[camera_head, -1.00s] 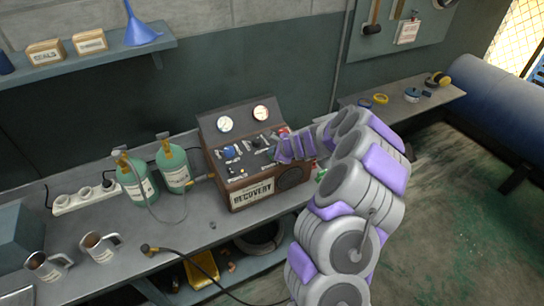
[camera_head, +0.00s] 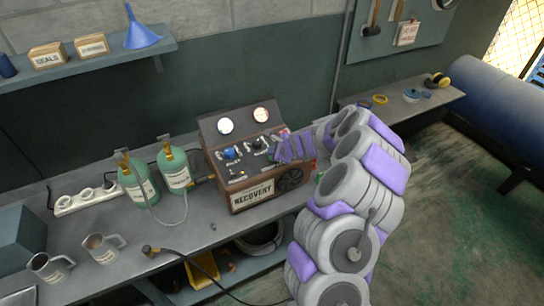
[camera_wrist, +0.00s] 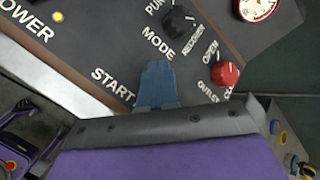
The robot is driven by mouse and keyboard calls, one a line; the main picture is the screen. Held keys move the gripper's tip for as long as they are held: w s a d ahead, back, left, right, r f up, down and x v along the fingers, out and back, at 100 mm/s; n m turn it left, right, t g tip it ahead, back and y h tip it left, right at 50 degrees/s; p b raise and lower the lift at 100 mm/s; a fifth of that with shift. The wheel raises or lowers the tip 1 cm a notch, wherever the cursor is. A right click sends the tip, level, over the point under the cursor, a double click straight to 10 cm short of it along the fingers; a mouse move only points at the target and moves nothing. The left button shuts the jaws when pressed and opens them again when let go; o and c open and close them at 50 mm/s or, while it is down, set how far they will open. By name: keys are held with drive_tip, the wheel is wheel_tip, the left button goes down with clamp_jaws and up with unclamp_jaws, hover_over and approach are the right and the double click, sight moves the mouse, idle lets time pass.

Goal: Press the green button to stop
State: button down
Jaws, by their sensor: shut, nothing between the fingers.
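The recovery machine (camera_head: 225,186) stands on the bench with its sloped control panel up. My gripper (camera_wrist: 157,72) is shut and empty, its bluish fingertips at the panel beside the START label (camera_wrist: 112,86) and below the MODE label (camera_wrist: 158,43). No green button shows in the wrist view; the spot under the fingertips is hidden. I cannot tell whether the fingertips touch the panel. In the head view, my purple gripper (camera_head: 276,155) reaches over the panel's right part. A small green patch (camera_head: 320,177) shows by the machine's right side, too small to identify.
Close to my fingertips are a black mode knob (camera_wrist: 178,22) and a red outlet knob (camera_wrist: 226,73). Two green cylinders (camera_head: 138,184) with a hose stand left of the machine. Mugs (camera_head: 102,248) and a power strip (camera_head: 85,199) are further left. The bench front has free room.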

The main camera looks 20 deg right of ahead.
wheel_tip(320, 180, up, 6)
drive_tip(key=p, duration=0.5)
drive_tip(key=shift+p, duration=0.3)
idle(0.3)
